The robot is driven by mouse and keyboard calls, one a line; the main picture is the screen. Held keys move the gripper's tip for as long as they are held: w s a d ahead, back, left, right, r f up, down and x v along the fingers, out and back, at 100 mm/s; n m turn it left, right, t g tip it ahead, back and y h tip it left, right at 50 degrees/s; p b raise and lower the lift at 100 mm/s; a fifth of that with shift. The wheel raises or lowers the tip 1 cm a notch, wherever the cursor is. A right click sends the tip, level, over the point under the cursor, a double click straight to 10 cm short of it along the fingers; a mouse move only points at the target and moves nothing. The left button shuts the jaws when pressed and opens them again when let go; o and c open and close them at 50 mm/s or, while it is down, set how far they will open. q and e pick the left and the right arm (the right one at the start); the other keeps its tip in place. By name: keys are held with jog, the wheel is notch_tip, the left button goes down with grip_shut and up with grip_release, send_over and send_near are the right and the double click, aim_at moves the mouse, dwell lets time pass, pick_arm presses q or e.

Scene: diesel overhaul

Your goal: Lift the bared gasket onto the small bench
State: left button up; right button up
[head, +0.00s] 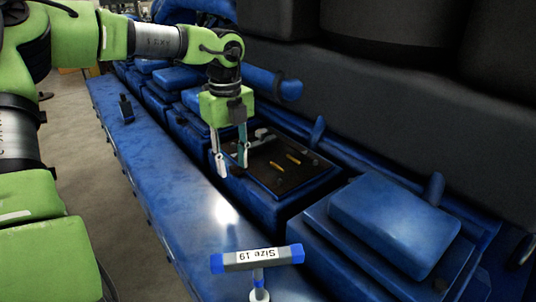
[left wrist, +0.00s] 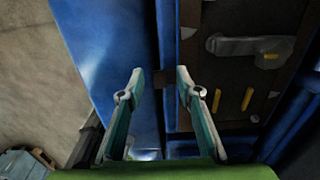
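The gasket (head: 316,164) appears as a dark brown flat rim around the top of an opened blue engine box, with several yellow pieces and a grey metal part inside its outline. My left gripper (head: 232,165) points down at the near left side of that box. My right gripper is out of view. I cannot make out a small bench.
A closed blue cover (head: 395,225) lies to the right of the open box. A long blue ledge (head: 165,185) runs along the left, with a small dark object (head: 126,108) on it.

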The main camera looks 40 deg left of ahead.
pick_arm(q)
jog(key=shift+d, duration=0.1)
jog(key=c, duration=0.8)
grip_shut()
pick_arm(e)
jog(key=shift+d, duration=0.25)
pick_arm(q)
jog(key=shift+r, duration=0.15)
